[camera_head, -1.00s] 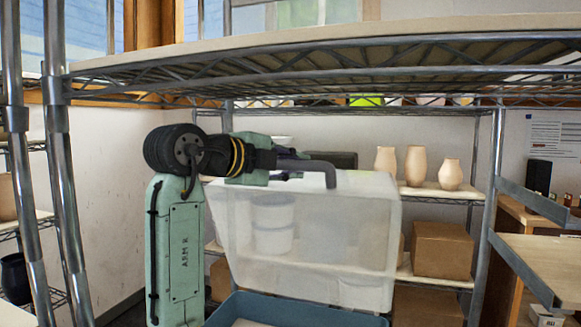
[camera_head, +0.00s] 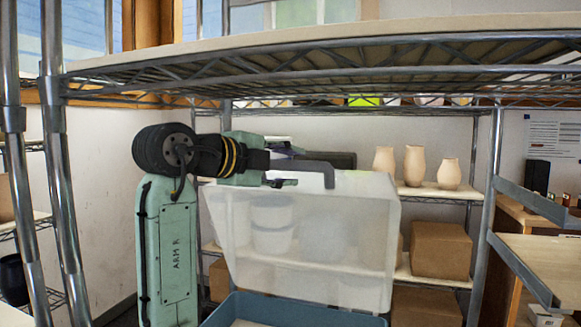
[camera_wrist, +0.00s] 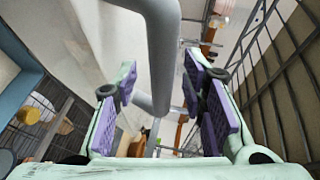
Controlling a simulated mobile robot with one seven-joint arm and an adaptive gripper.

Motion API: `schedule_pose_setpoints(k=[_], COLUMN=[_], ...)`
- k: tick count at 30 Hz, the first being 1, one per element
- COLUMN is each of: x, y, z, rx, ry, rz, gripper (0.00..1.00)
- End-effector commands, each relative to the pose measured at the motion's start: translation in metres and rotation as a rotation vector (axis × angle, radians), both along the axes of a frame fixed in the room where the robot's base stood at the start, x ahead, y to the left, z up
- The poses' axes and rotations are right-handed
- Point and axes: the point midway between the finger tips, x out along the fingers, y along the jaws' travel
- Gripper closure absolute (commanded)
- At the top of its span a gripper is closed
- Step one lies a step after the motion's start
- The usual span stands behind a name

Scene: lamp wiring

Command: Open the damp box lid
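The damp box has a blue base (camera_head: 295,309) at the bottom of the head view. Its translucent lid (camera_head: 310,240) stands raised and steeply tilted above the base, so the box is open. A grey bent handle (camera_head: 318,168) sits at the lid's upper edge. It also shows in the wrist view as a thick grey tube (camera_wrist: 163,50). My gripper (camera_head: 288,168) is at the lid's top, beside the handle. In the wrist view the purple-padded fingers of my gripper (camera_wrist: 160,84) are spread apart, with the handle passing between or just beyond them; exact contact is unclear.
A shelf board (camera_head: 330,45) on wire supports runs close above my arm. A metal post (camera_head: 62,180) stands at the left. Behind the lid, a rack holds pale vases (camera_head: 414,166) and cardboard boxes (camera_head: 440,250). A wooden shelf (camera_head: 540,262) is at the right.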

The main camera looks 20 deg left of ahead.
Motion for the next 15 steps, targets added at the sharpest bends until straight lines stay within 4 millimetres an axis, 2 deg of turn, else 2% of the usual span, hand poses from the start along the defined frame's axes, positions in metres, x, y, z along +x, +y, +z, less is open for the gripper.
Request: schedule_pose_setpoints(k=[9,15], x=[-0.060,-0.087], y=[0.028,0.040], z=[0.014,0.020], rx=[0.001,0.000], ry=[-0.004,-0.003], rz=[0.002,0.001], gripper=[0.62,0.62])
